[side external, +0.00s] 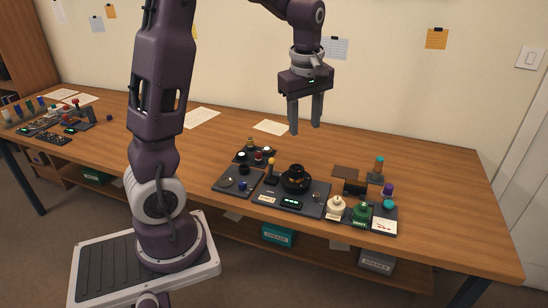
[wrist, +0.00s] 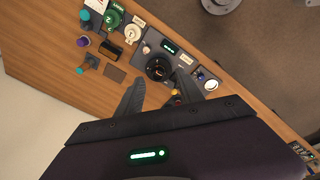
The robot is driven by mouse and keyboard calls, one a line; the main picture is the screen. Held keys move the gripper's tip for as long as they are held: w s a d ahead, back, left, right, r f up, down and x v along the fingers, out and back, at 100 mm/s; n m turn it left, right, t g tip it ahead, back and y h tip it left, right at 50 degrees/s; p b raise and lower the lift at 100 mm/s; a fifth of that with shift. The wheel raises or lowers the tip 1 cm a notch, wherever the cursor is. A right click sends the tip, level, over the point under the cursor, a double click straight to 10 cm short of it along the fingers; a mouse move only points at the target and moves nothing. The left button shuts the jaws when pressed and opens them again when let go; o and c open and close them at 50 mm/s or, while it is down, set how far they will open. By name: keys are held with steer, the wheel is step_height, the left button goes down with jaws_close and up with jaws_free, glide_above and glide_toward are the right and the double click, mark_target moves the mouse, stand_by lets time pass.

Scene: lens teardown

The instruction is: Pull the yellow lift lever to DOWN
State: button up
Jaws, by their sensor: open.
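My gripper (side external: 305,128) is open and empty, fingers pointing down, high above the bench behind the dark station (side external: 300,207). In the wrist view its spread fingers (wrist: 160,81) reach toward the station. A small upright lever with a yellowish knob (side external: 270,163) stands at the station's back left, left of the black lens (side external: 295,178); I take it for the lift lever. Its exact setting and any DOWN mark are too small to read. In the wrist view a small yellow spot (wrist: 177,98) shows by the right finger, mostly hidden; it may be this knob.
The wooden bench (side external: 430,180) is clear farther right.

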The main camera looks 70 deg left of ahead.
steer(key=w+a+f+n+g, duration=0.2)
steer(key=a+f+n, duration=0.2)
steer(key=a+f, duration=0.25)
steer(key=n+g+y, duration=0.2)
steer(key=n, duration=0.4)
glide_toward(273, 159)
steer(key=f, duration=0.1)
steer(key=shift+n, duration=0.4)
steer(key=x, duration=0.8)
steer(key=shift+s+a, duration=0.1)
steer(key=shift+a, duration=0.15)
jaws_close()
steer(key=shift+r, duration=0.1)
